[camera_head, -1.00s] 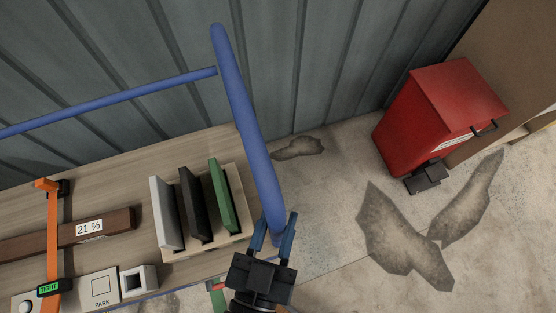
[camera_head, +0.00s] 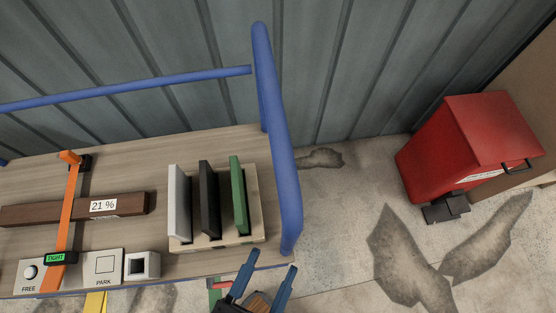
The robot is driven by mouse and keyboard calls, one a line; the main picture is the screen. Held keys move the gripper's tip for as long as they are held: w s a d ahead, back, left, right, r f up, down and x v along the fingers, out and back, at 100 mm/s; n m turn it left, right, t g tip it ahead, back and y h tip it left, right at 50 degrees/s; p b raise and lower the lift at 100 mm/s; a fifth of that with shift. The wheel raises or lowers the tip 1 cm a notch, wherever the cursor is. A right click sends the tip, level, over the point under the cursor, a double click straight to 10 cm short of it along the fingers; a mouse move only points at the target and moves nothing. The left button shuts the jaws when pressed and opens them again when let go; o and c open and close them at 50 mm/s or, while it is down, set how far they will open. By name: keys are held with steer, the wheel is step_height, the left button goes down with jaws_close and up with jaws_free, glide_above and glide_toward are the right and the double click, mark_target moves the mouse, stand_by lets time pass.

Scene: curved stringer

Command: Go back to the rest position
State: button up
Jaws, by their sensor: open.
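My gripper (camera_head: 266,268) is at the bottom edge of the head view, just in front of the bench's front right corner. Its two blue fingers are spread apart with nothing between them. Most of its body is cut off by the frame edge. The wooden bench (camera_head: 125,174) carries a holder (camera_head: 258,208) with a grey panel (camera_head: 180,203), a black panel (camera_head: 209,198) and a green panel (camera_head: 239,194) standing upright. The gripper appears apart from them.
A blue rail post (camera_head: 280,150) rises at the bench's right end. A brown bar marked 21 % (camera_head: 135,204) lies under an orange clamp (camera_head: 67,215) reading TIGHT. A small grey block (camera_head: 142,265) is at the front. A red bin (camera_head: 468,145) stands right; stained floor between is free.

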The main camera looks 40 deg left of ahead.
steer(key=shift+s+d, duration=0.2)
steer(key=shift+s, duration=0.4)
steer(key=s+d+r+m+g+h, duration=0.1)
steer(key=d+r+m+h, duration=0.1)
steer(key=d, duration=1.1)
steer(key=s+d+r+m+g+h, duration=0.1)
steer(key=d+r+h, duration=0.3)
steer(key=d, duration=0.9)
steer(key=shift+d+r+m, duration=0.3)
steer(key=shift+r+m, duration=0.2)
steer(key=shift+r, duration=0.4)
